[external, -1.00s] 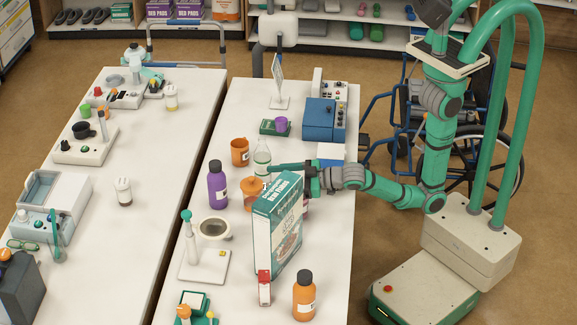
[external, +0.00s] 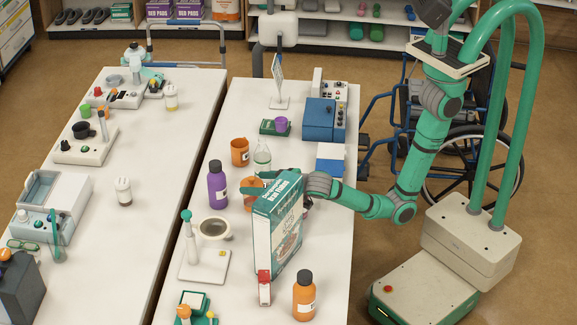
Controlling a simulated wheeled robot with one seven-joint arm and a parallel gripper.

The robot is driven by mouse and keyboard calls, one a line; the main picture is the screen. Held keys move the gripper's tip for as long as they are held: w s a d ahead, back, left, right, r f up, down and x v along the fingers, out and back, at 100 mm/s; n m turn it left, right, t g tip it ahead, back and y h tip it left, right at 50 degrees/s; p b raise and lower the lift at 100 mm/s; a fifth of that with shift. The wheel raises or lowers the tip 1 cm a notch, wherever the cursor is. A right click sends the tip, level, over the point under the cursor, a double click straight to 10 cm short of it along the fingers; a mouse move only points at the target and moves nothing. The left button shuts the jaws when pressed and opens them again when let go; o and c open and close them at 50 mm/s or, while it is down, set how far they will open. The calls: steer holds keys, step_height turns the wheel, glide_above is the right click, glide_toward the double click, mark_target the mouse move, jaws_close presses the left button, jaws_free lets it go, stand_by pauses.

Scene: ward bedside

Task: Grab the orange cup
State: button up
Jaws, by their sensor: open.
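An orange cup (external: 240,152) stands upright on the right-hand white table, left of a clear bottle (external: 262,158). A second orange object (external: 252,203) stands nearer the camera, partly hidden by the green finger and a large teal and white box; I cannot tell its full shape. My gripper (external: 256,182) reaches in from the right behind the box, at the second orange object and in front of the clear bottle. It is open with nothing held. The box hides part of it, and contact with the orange object cannot be told.
The tall teal box (external: 277,230) stands close in front of my gripper. A purple bottle (external: 217,184) is to the left, with a white bowl (external: 214,228) nearer the camera. An orange bottle (external: 304,296) and a small red and white carton (external: 264,288) stand at the front.

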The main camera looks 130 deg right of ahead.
steer(key=shift+f, duration=0.5)
step_height(320, 180, down, 3)
steer(key=shift+r, duration=0.15)
steer(key=shift+x, duration=1.05)
steer(key=shift+w+d, duration=0.15)
steer(key=shift+d, duration=0.25)
steer(key=c, duration=1.2)
